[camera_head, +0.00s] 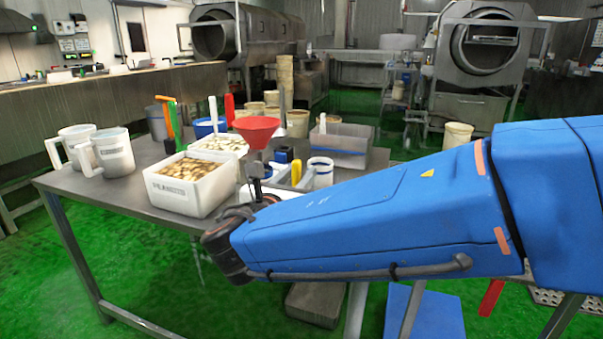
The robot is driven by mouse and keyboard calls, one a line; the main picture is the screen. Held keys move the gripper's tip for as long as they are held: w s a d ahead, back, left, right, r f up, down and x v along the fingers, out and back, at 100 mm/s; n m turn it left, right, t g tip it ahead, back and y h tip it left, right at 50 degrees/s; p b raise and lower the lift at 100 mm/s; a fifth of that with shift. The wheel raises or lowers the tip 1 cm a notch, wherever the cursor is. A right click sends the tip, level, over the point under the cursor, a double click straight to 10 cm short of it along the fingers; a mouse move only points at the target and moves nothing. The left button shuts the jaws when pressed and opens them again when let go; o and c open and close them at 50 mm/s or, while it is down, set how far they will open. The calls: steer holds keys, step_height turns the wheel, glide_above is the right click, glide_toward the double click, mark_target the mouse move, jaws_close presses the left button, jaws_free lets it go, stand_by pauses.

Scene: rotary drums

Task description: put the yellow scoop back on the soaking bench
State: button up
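A yellow piece (296,172), which looks like the yellow scoop, shows upright just beyond my wrist, beside a white tub (320,170). Only a small part of it is visible, and I cannot tell whether it rests on the bench or is held. My blue arm reaches in from the right over the grey metal bench (110,203).
On the bench stand white jugs (114,153), a white tray of brownish pieces (188,190), a red funnel (256,128) and a grey bin (342,146). Metal drums (484,45) stand behind. The bench's front left corner is bare. Green floor surrounds it.

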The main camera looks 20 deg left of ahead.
steer(key=s, duration=1)
steer(key=shift+a, duration=0.4)
steer(key=shift+s, duration=0.1)
